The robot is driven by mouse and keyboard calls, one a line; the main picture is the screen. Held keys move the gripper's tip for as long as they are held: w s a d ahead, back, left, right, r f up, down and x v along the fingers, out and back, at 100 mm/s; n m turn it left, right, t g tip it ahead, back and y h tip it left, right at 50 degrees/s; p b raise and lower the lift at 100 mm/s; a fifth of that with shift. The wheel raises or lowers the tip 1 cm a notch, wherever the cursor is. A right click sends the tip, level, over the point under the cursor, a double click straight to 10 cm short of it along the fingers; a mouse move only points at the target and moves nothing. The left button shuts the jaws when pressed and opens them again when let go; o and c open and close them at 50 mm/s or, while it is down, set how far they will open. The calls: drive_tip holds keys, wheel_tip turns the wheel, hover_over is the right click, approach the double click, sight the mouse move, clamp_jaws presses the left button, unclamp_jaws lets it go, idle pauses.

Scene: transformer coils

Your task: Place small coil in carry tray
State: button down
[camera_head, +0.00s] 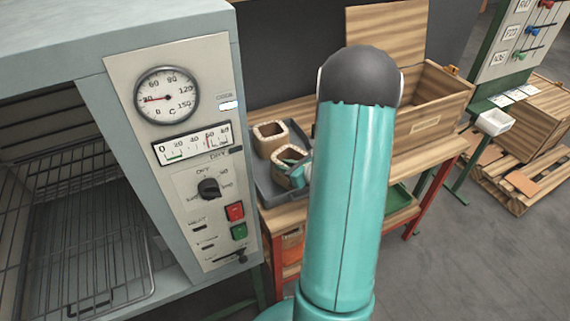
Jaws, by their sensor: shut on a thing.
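My gripper (293,164) shows only partly as a small teal piece left of my arm, which hides the rest. It is shut on the near small coil (283,178), a square hollow tan one, at the grey carry tray (264,188). I cannot tell whether this coil rests on the tray floor or is just above it. Another square hollow tan coil (267,147) stands upright at the back of the tray. The tray lies on the wooden bench, and its right part is hidden behind my arm.
An oven (185,150) with a dial panel and wire racks stands close left of the tray. A wooden crate (432,98) with a raised lid sits on the bench (440,150) at right. A pallet (515,185) lies on the floor beyond; the floor at lower right is clear.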

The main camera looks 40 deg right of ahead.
drive_tip(key=shift+w, duration=0.15)
drive_tip(key=c, duration=1.3)
unclamp_jaws()
drive_tip(key=shift+f, duration=0.1)
drive_tip(key=shift+s+r, duration=0.25)
drive_tip(key=shift+s, duration=0.1)
drive_tip(key=v, duration=1.1)
drive_tip(key=shift+s+r, duration=0.1)
drive_tip(key=shift+s, duration=0.15)
